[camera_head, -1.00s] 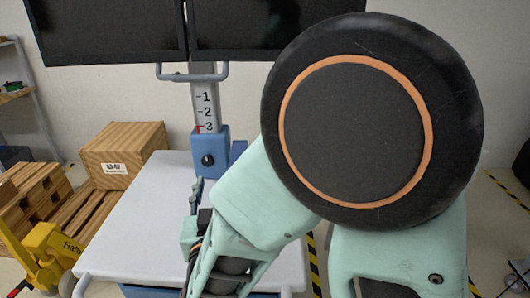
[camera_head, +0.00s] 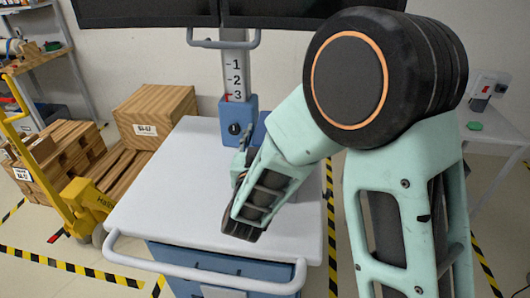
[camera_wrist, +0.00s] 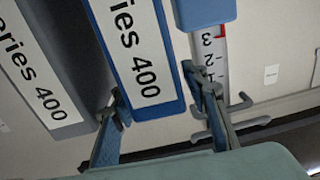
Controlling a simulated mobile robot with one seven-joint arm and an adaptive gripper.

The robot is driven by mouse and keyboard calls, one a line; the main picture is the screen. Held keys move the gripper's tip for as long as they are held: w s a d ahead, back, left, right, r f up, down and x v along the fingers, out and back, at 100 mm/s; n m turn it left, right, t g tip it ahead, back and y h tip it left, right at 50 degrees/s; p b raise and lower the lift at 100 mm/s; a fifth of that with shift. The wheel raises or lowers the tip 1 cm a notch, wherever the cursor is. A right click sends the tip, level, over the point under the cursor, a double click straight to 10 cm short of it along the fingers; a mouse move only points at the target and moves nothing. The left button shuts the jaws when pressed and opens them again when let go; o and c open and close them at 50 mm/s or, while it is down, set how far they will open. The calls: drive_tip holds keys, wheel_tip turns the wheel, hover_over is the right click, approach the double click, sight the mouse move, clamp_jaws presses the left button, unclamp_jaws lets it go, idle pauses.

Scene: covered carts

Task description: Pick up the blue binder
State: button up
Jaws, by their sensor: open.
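The blue binder (camera_wrist: 148,62) fills the upper middle of the wrist view, with a white "Series 400" label. My gripper (camera_wrist: 158,98) is open, with one finger on each side of the binder's near end in that view. I cannot tell whether the fingers touch it. In the head view my gripper (camera_head: 240,166) is over the back of the white cart top, mostly hidden by my arm. A blue piece, probably the binder (camera_head: 259,130), shows just behind it, partly covered.
A grey binder (camera_wrist: 58,92) stands beside the blue one. The cart (camera_head: 165,190) has a post with a blue clamp (camera_head: 238,115) and monitors (camera_head: 150,10) above. Wooden crates (camera_head: 155,115) and a yellow pallet jack (camera_head: 88,205) are left. The cart top's front left is clear.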

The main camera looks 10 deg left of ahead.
drive_tip(key=w, duration=0.3)
drive_tip(key=shift+w+a+p, duration=0.1)
drive_tip(key=shift+w+p, duration=0.05)
drive_tip(key=shift+p, duration=0.15)
drive_tip(key=shift+c, duration=0.3)
clamp_jaws()
drive_tip(key=shift+r, duration=0.15)
